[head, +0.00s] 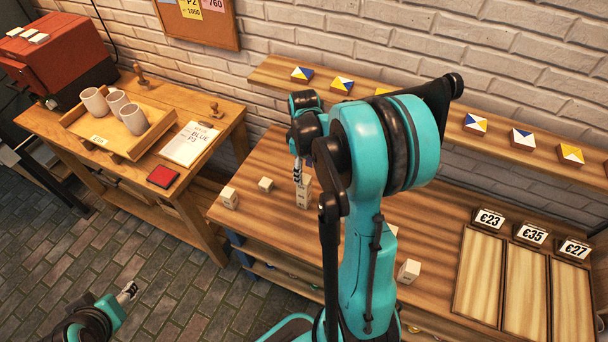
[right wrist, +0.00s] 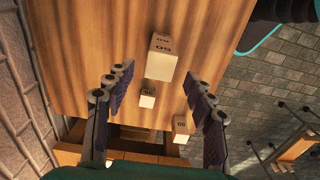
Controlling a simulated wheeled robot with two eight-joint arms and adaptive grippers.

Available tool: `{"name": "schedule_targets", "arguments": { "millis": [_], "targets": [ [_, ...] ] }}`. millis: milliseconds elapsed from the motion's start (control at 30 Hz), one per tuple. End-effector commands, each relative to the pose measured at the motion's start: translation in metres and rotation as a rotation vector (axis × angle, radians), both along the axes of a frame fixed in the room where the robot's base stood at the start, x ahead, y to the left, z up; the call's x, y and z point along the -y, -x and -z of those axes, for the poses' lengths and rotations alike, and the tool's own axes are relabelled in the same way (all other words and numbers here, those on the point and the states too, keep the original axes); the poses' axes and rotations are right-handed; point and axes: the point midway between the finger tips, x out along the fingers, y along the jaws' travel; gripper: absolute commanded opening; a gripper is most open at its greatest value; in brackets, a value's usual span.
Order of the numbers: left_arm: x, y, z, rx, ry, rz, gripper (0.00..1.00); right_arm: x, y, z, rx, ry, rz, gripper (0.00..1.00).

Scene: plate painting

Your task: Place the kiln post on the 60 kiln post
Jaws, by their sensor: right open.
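Pale kiln posts stand on the striped wooden table (head: 440,235). A tall post or stack (head: 303,197) stands right below my right gripper (head: 299,170). In the right wrist view a large pale post (right wrist: 161,66) with dark numbers, seemingly 60 on its top, shows just past the open fingers (right wrist: 158,82). Whether it is one post or a stack I cannot tell. Beyond it are a small post (right wrist: 147,98) and another marked post (right wrist: 180,127); in the head view these look like the small post (head: 265,184) and the taller post (head: 229,198). My left gripper (head: 128,291) is low over the floor, away from the table.
Another post (head: 408,271) stands near the table's front, beside my right arm. Price signs and wooden panels (head: 500,285) are at the right. A wall shelf (head: 405,98) holds painted tiles. A side table (head: 205,150) carries a tray of cups (head: 95,143).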

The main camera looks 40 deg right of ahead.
Motion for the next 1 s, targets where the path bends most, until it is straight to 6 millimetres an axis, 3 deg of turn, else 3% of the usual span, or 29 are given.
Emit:
{"name": "schedule_targets", "arguments": {
  "millis": [33, 200, 467, 567, 800, 1000],
  "targets": [
    [0.000, 0.000, -0.006, 0.000, 0.000, 0.000, 0.54, 0.000, 0.001, -0.016, 0.000, 0.000, 0.000, 0.54],
    [0.000, 0.000, -0.014, 0.000, 0.000, 0.000, 0.54, 0.000, 0.000, -0.048, 0.000, 0.000, 0.000, 0.54],
    [0.000, 0.000, -0.018, 0.000, 0.000, 0.000, 0.54, -0.006, 0.001, -0.074, 0.012, 0.005, 0.006, 0.54],
    [0.000, 0.000, -0.017, 0.000, 0.000, 0.000, 0.54, -0.025, 0.006, -0.086, 0.054, 0.021, 0.037, 0.54],
    [0.000, 0.000, -0.017, 0.000, 0.000, 0.000, 0.54, -0.108, 0.036, -0.123, 0.285, 0.037, 0.200, 0.54],
    [0.000, 0.000, -0.017, 0.000, 0.000, 0.000, 0.54, -0.164, 0.069, -0.131, 0.482, -0.039, 0.340, 0.54]
  ]
}}
